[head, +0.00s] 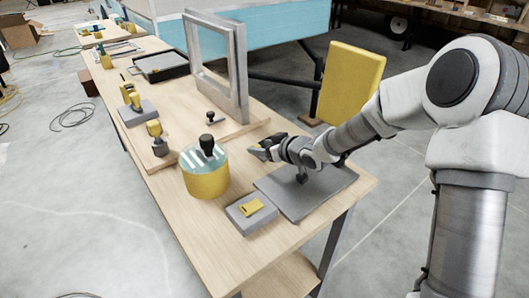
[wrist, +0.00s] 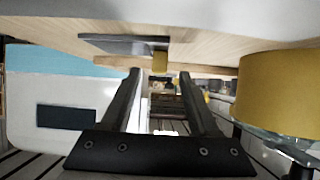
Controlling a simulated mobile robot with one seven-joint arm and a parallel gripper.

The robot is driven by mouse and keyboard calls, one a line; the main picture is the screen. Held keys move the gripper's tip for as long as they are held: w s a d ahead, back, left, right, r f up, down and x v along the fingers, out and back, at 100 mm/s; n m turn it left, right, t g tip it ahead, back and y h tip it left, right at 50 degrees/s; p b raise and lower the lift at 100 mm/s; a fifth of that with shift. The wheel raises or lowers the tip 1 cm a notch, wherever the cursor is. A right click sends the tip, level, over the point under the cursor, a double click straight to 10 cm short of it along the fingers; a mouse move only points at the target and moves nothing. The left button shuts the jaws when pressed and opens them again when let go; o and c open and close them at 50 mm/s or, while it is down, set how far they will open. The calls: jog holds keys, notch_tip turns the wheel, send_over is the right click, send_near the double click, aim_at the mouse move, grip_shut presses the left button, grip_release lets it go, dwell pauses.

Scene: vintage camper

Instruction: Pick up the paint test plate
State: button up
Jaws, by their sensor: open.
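A small yellow plate (head: 251,207) lies on a low grey block (head: 262,218) near the table's front edge. A larger flat grey plate (head: 318,196) lies to its right, partly under my arm. I cannot tell for certain which is the paint test plate; the small yellow one fits best. My gripper (head: 260,151) is above the table, beyond the small yellow plate and right of a yellow pot. In the wrist view my gripper (wrist: 160,76) has its fingers apart with nothing between them. The small yellow plate does not show in that view.
The yellow pot (head: 205,183) with a dark knob stands close to my gripper; it also shows in the wrist view (wrist: 275,92). A grey upright frame (head: 240,70) and a yellow panel (head: 350,84) stand behind. Bare tabletop (head: 190,225) lies at front left.

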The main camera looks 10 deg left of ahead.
jog(key=shift+x, duration=1.15)
grip_shut()
